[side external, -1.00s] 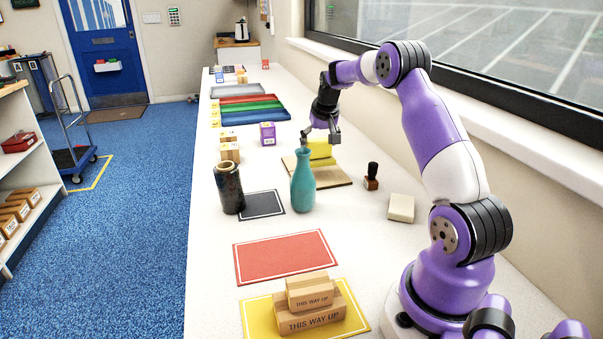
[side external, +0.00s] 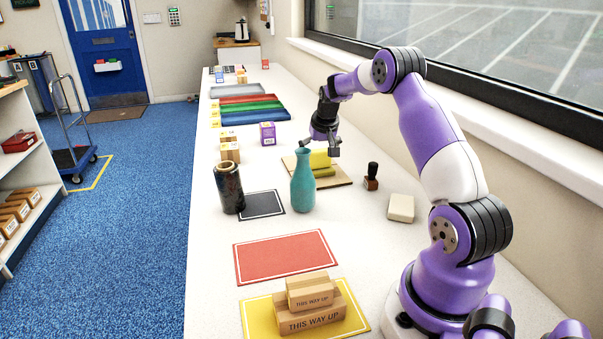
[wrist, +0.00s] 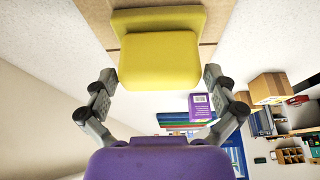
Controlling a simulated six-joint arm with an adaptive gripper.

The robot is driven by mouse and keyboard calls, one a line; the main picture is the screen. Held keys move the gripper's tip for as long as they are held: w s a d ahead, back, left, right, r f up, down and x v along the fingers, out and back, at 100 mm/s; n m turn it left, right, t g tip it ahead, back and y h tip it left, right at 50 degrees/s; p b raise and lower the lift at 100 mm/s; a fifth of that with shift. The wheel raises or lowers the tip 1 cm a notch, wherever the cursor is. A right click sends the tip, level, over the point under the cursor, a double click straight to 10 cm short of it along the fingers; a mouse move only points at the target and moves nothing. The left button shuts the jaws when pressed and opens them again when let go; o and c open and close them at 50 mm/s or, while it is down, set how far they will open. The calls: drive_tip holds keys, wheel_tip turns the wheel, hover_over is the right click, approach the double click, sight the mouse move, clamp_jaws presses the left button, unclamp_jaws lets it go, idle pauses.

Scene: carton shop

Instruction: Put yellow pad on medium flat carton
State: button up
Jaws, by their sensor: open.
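The yellow pad (side external: 321,160) is a block with a wider yellow part below it, standing on a flat brown carton sheet (side external: 343,180) behind the teal bottle. It also shows in the wrist view (wrist: 158,60), with brown carton (wrist: 222,10) on either side of its wider part. My gripper (side external: 323,151) is open and points down at the top of the yellow pad. In the wrist view its fingertips (wrist: 156,76) lie to the left and right of the pad, with a gap on each side. The bottle hides part of the carton's near side.
A stamp (side external: 371,177) and a cream block (side external: 401,208) sit to the right. The red mat (side external: 285,257) is bare.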

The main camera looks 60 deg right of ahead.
drive_tip(key=v, duration=1.2)
drive_tip(key=a+r+n, duration=0.2)
drive_tip(key=a+r, duration=0.2)
drive_tip(key=a, duration=0.6)
drive_tip(key=s+a+f+n+t+y, duration=0.1)
drive_tip(key=s+a+n, duration=0.2)
drive_tip(key=s+a, duration=0.3)
drive_tip(key=s+a+f+n+t+y, duration=0.1)
drive_tip(key=s+a+n, duration=0.3)
drive_tip(key=a, duration=1)
drive_tip(key=s+y, duration=0.1)
drive_tip(key=s, duration=0.1)
drive_tip(key=shift+s+f, duration=0.25)
drive_tip(key=shift+f, duration=0.1)
